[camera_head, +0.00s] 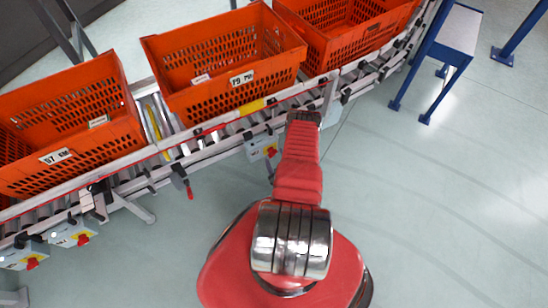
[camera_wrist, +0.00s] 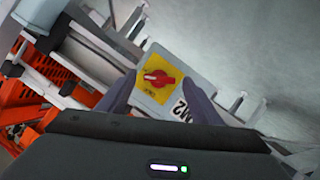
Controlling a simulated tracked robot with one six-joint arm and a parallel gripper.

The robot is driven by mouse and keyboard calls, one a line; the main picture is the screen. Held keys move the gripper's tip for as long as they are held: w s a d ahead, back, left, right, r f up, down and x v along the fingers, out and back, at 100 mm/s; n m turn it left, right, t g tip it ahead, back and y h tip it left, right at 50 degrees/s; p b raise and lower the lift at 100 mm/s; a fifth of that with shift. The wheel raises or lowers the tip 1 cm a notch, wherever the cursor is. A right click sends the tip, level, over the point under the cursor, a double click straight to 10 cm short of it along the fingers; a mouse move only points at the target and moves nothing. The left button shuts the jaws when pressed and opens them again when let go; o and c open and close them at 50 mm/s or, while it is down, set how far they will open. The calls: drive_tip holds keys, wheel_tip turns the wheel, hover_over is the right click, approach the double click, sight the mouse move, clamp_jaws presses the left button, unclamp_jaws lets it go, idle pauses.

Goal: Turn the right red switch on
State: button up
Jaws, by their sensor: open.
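A red rotary switch (camera_wrist: 160,78) on a yellow plate sits on a grey box (camera_wrist: 183,66) in the wrist view. Its red handle lies nearly level across the picture. My gripper (camera_wrist: 163,84) is open, with one dark finger on each side of the switch and nothing held. I cannot tell whether the fingers touch the handle. In the head view the same box (camera_head: 256,147) hangs under the conveyor, partly hidden by my arm, and my fingers are hidden. Two more red switches, one at the far left (camera_head: 31,263) and one beside it (camera_head: 83,239), sit on similar boxes.
The roller conveyor (camera_head: 205,154) carries several orange totes, including one at left (camera_head: 100,135) and one in the middle (camera_head: 215,103). A red-tipped lever (camera_head: 188,190) hangs from its front edge. A blue-legged stand (camera_head: 440,55) is at upper right. The floor at right is clear.

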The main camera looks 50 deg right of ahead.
drive_tip(key=shift+w+d+f, duration=0.25)
drive_tip(key=shift+w+d, duration=0.1)
drive_tip(key=shift+w, duration=0.15)
drive_tip(key=shift+c, duration=0.3)
drive_tip(key=c, duration=0.9)
drive_tip(key=shift+a, duration=0.2)
drive_tip(key=shift+c, duration=0.5)
drive_tip(key=shift+d, duration=0.1)
